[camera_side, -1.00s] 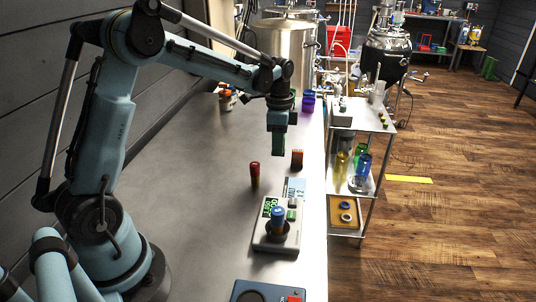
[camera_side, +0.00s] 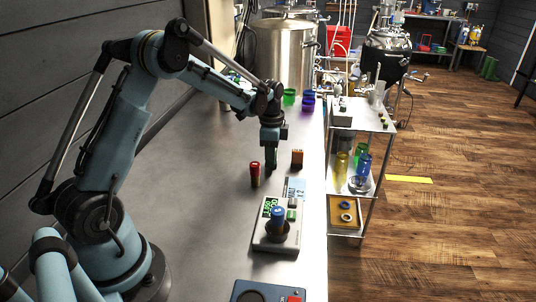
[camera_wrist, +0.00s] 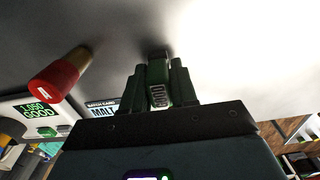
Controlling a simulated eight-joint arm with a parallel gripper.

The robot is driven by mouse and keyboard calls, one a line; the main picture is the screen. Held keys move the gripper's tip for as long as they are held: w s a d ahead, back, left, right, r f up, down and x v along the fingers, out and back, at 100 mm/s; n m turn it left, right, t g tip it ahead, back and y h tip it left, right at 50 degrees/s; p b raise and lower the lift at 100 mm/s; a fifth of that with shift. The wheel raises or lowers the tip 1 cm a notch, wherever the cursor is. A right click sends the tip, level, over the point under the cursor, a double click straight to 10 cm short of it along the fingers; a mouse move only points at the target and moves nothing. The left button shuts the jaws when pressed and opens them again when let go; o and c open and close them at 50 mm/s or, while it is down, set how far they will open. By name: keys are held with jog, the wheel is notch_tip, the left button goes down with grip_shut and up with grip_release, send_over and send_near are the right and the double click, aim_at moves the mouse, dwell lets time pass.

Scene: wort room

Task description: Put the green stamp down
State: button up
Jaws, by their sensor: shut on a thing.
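My gripper (camera_side: 270,165) points down over the steel bench, behind and to the right of the red stamp (camera_side: 255,174). In the wrist view my gripper (camera_wrist: 158,85) is shut on the green stamp (camera_wrist: 158,94), a narrow green piece with a pale ribbed part between the dark fingers. A dark shadow lies close around its far end; I cannot tell whether it touches the bench. In the side view the fingers mostly hide it. The red stamp also shows in the wrist view (camera_wrist: 57,80), upright and apart from my gripper, at the left.
Green (camera_side: 289,97) and purple (camera_side: 308,101) containers stand behind. The bench's left is clear.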

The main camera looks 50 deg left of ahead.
jog(key=shift+f, duration=0.1)
jog(key=o, duration=0.8)
jog(key=shift+o, duration=0.2)
notch_tip(320, 180, up, 12)
jog(key=shift+f, duration=0.1)
jog(key=s+d+r+n+t, duration=0.3)
jog(key=s+d+r+n, duration=0.15)
jog(key=s+d, duration=0.35)
jog(key=s+d+f+n+t, duration=0.3)
jog(key=s+d+n+t, duration=0.1)
jog(key=s+d, duration=0.3)
jog(key=shift+s, duration=0.5)
